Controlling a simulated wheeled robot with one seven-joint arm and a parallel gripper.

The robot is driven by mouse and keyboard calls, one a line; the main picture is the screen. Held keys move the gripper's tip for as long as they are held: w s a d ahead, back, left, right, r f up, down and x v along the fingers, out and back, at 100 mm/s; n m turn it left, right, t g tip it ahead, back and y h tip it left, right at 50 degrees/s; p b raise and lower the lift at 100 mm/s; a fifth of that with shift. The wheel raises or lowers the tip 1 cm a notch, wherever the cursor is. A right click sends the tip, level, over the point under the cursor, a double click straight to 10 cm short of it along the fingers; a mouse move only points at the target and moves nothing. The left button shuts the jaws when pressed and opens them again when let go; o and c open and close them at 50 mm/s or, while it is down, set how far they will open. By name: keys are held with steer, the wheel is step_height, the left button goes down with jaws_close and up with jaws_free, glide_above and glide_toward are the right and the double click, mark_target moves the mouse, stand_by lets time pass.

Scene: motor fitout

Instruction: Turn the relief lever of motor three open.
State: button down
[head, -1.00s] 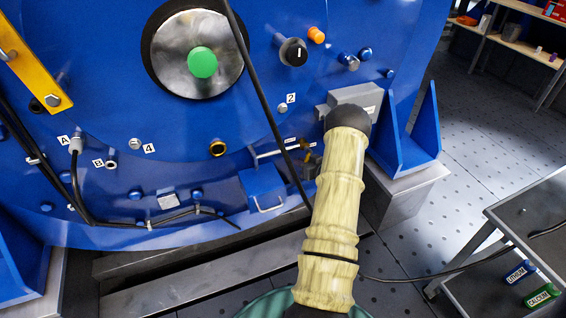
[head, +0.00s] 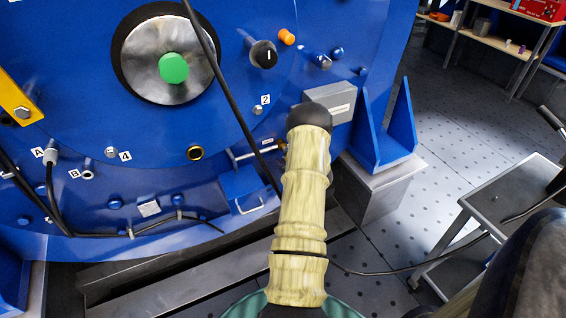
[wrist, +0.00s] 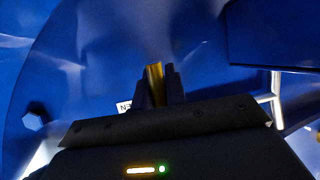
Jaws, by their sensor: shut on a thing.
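In the wrist view, my gripper (wrist: 158,86) has its two dark fingers closed on a narrow brass-coloured lever (wrist: 155,84). The lever stands upright between the fingertips, in front of the blue motor. A white label shows just left of the fingers, only partly readable. In the head view, a bit of brass (head: 283,146) shows beside the dark end of my pale arm, low on the right of the motor (head: 215,185). My arm hides the fingers and most of the lever there, so I cannot tell the lever's angle from the head view.
A black cable crosses the motor front close to my arm. A grey box (head: 341,104) and a blue bracket (head: 388,135) stand right of the arm. A metal table (head: 500,196) stands at right; open floor lies between.

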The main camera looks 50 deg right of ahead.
steer(key=c, duration=1.4)
jaws_free()
steer(key=shift+c, duration=0.2)
steer(key=p+v, duration=0.4)
steer(key=v, duration=1.3)
steer(key=shift+s+p, duration=0.25)
steer(key=shift+p, duration=0.05)
steer(key=shift+w, duration=0.15)
